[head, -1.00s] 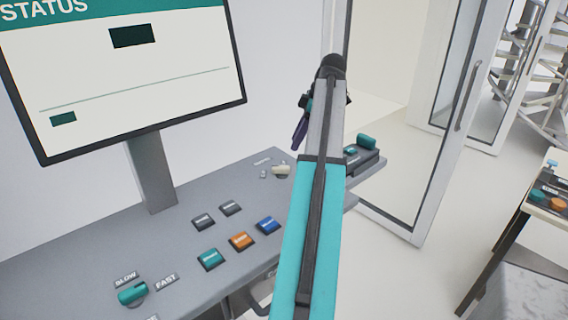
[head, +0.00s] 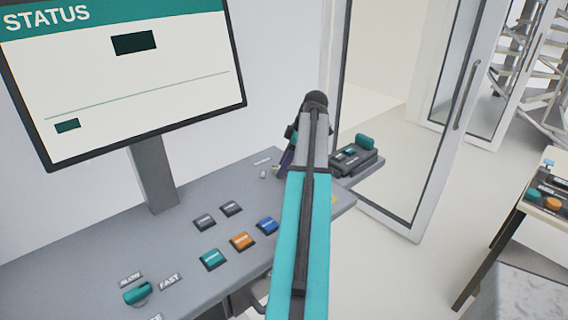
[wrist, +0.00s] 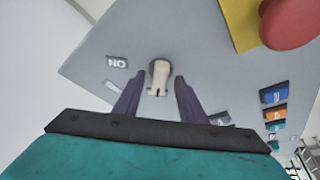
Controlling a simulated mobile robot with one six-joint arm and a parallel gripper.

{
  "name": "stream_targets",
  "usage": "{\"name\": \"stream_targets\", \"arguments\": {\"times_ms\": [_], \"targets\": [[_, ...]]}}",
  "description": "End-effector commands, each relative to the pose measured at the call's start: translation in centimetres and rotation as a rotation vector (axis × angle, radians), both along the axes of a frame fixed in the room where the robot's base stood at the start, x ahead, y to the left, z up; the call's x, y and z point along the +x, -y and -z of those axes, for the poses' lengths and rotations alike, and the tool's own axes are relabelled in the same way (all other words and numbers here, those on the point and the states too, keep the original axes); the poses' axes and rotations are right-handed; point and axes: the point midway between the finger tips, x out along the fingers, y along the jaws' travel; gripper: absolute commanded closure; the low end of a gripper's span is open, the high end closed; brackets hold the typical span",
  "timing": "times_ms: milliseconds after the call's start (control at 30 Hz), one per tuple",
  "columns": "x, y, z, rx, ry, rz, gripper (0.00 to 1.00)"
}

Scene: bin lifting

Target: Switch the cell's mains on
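The mains switch is a cream rotary knob (wrist: 160,74) on the grey console. In the wrist view it stands between and slightly beyond the tips of my gripper's (wrist: 158,86) two purple fingers. The fingers are open, one on each side, with gaps to the knob. An upside-down ON label (wrist: 117,62) lies left of the knob; a second small label below it is unreadable. In the head view my gripper (head: 281,168) is low over the console's back right part, and the knob is hidden behind it.
A red mushroom button on a yellow base (wrist: 240,22) is close by on the console. Orange (head: 242,240), blue (head: 268,225) and teal (head: 211,259) buttons and a teal knob (head: 138,293) sit nearer. The status screen (head: 120,80) stands behind; a glass door (head: 400,130) is at right.

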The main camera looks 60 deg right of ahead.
Motion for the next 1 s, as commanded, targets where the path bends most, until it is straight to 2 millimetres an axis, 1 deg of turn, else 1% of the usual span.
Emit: {"name": "stream_targets", "arguments": {"times_ms": [133, 367, 400, 467, 600, 1000], "targets": [[0.15, -0.08, 0.35, 0.000, 0.000, 0.000, 0.62], [0.17, -0.08, 0.37, 0.000, 0.000, -0.001, 0.62], [0.17, -0.08, 0.35, 0.000, 0.000, -0.001, 0.66], [0.17, -0.09, 0.35, 0.000, 0.000, -0.001, 0.76], [0.18, -0.11, 0.35, 0.000, 0.000, -0.001, 1.00], [0.15, -0.24, 0.37, 0.001, 0.000, 0.039, 1.00]]}}
